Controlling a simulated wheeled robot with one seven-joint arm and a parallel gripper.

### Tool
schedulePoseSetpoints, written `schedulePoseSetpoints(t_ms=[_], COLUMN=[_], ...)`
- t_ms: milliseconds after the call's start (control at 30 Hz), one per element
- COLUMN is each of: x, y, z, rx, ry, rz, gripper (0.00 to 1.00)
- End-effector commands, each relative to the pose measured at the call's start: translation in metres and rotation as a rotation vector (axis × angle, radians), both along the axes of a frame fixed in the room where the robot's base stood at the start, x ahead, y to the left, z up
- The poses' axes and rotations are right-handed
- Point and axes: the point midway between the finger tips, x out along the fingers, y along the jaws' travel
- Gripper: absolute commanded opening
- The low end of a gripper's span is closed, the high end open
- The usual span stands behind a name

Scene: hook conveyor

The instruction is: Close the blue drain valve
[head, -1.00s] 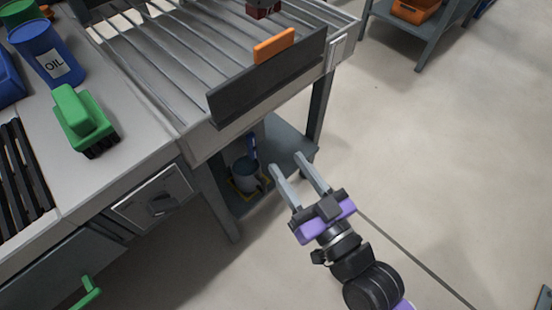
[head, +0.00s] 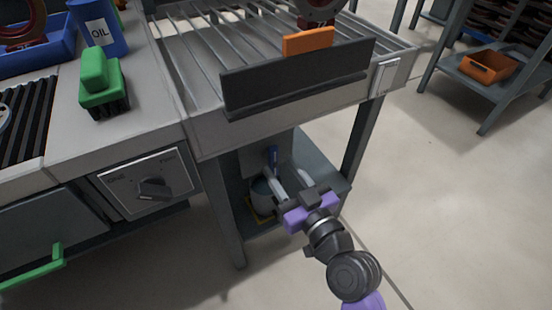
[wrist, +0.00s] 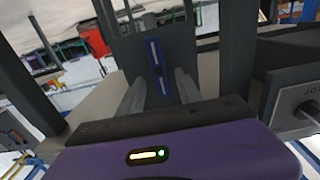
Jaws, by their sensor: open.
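The blue drain valve (head: 272,156) is a narrow blue lever under the slatted conveyor table, above the lower shelf. In the wrist view the blue valve lever (wrist: 154,55) stands nearly upright against a dark grey panel, with a pale strip along its face. My gripper (head: 286,171) is under the front of the table, its fingers pointing at the valve. In the wrist view my gripper (wrist: 160,84) is open and empty, one finger on each side of the lever's line. I cannot tell whether the fingertips reach the lever.
A pail (head: 262,191) stands on the lower shelf (head: 325,177) below the valve. The table legs (head: 222,215) flank this space. A dark plate (head: 300,78) with an orange block (head: 308,41) edges the table above. Open floor lies to the right.

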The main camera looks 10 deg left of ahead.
Motion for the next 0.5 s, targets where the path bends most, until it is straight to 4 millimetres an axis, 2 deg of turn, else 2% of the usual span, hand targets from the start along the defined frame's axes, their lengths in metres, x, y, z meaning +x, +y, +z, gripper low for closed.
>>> schedulePoseSetpoints(t_ms=[233,500], x=[0.028,0.035], y=[0.018,0.023], z=[0.000,0.000], rx=[0.002,0.001], ry=[-0.001,0.000], rz=[-0.001,-0.002], gripper=[0.42,0.42])
